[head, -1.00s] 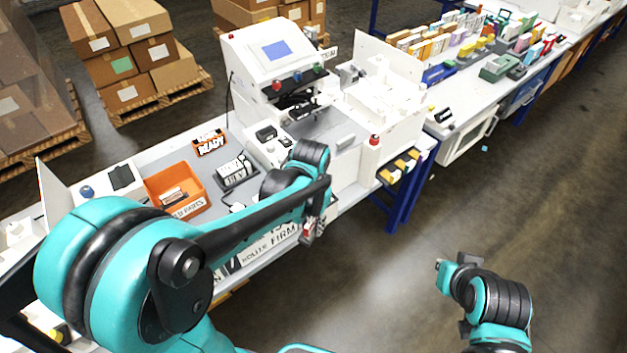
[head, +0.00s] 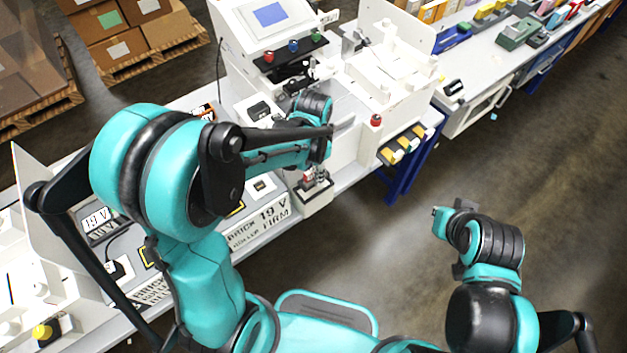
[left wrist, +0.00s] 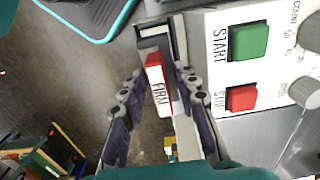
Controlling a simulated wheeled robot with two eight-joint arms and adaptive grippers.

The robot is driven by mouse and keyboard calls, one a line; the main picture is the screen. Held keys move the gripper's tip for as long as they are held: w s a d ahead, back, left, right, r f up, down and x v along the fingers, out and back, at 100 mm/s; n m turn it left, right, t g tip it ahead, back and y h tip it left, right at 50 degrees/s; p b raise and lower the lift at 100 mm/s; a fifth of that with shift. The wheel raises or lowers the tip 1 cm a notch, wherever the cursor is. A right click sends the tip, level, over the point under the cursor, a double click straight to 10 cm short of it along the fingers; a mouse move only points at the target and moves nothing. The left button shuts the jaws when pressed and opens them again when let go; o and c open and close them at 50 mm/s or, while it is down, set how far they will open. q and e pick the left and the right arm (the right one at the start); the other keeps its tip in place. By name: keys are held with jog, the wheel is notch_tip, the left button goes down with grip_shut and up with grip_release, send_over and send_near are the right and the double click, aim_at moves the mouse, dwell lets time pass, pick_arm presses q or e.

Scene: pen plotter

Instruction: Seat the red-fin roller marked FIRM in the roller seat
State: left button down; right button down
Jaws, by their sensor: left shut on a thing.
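My left gripper (head: 314,184) is at the front side of the white plotter in the head view, small and partly covered by my wrist. In the left wrist view its two fingers (left wrist: 157,118) are around the red-fin roller (left wrist: 152,67), whose white face reads FIRM. The gripper is shut on it. The roller's far end is at a pale-framed grey slot (left wrist: 181,38), which looks like the roller seat; I cannot tell whether it is inside or just in front. My right gripper (head: 452,210) is over the floor at the right, its fingers unclear.
A panel with a green START button (left wrist: 249,42) and a red STOP button (left wrist: 242,98) is close to the right of the left fingers. The plotter's screen housing (head: 268,30) rises behind. A yellow-block rack (head: 402,146) is right of the plotter. Open floor lies in front.

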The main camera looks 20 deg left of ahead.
pick_arm(q)
notch_tip(320, 180, down, 4)
jog(key=shift+f+b, duration=0.1)
jog(key=shift+b, duration=0.65)
jog(key=c, duration=1.4)
grip_release()
jog(key=shift+f, duration=0.1)
jog(key=shift+c, duration=0.2)
